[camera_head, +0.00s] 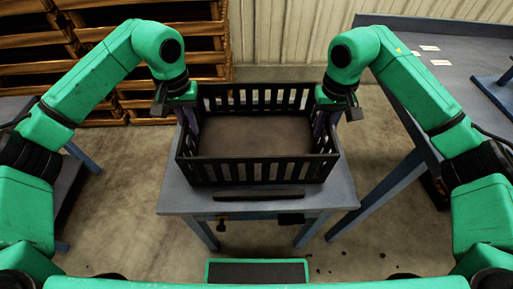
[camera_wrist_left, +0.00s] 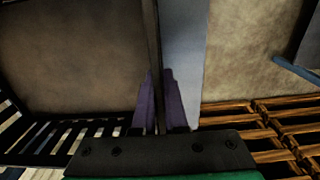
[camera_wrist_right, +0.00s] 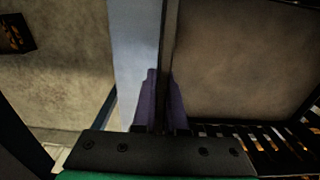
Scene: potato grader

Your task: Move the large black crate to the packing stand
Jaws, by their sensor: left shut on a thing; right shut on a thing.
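The large black crate (camera_head: 257,170) has slatted walls and an empty-looking brown floor. It sits on, or just over, a small blue-grey table in the middle of the head view; I cannot tell whether it touches the top. My left gripper (camera_head: 193,122) is shut on the crate's left wall; its purple fingers (camera_wrist_left: 160,100) straddle the rim in the left wrist view. My right gripper (camera_head: 321,123) is shut on the right wall, and its purple fingers (camera_wrist_right: 160,100) straddle that rim in the right wrist view. I cannot tell which surface is the packing stand.
The small table (camera_head: 180,195) has a dark bar (camera_head: 259,194) near its front edge. A larger blue-grey table (camera_head: 400,85) stands at the right, with white labels (camera_head: 429,48) on it. Wooden pallets (camera_head: 100,16) are stacked at the back left. Floor shows on both sides of the small table.

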